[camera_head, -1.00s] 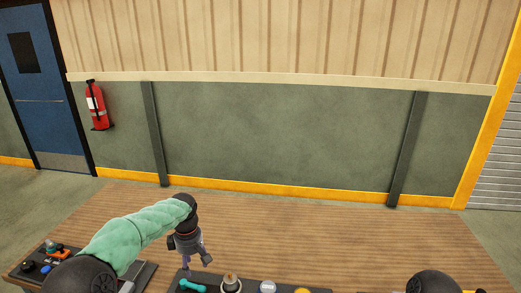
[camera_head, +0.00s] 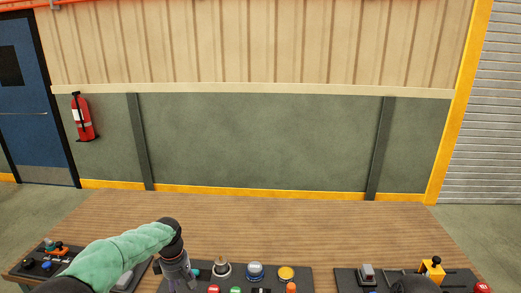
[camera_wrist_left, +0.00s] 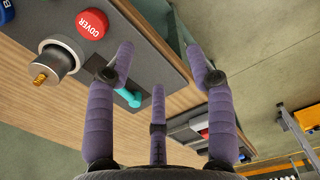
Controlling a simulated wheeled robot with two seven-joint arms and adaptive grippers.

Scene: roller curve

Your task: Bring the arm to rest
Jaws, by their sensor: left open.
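My left arm (camera_head: 115,257) has a green sleeve and reaches in from the lower left. Its gripper (camera_head: 182,284) points down at the left end of the middle dark panel (camera_head: 308,276), its fingertips cut off by the picture edge. In the left wrist view the purple fingers (camera_wrist_left: 160,65) are spread open with nothing between them. A teal lever (camera_wrist_left: 130,97) shows behind the fingers; I cannot tell whether they touch it. My right gripper is not in view; a dark part of my right arm (camera_head: 412,286) shows at the bottom.
Other panels stand left (camera_head: 50,257) and right (camera_head: 345,279), the right with a yellow-framed control (camera_head: 432,268). The wooden table (camera_head: 300,225) is clear behind.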

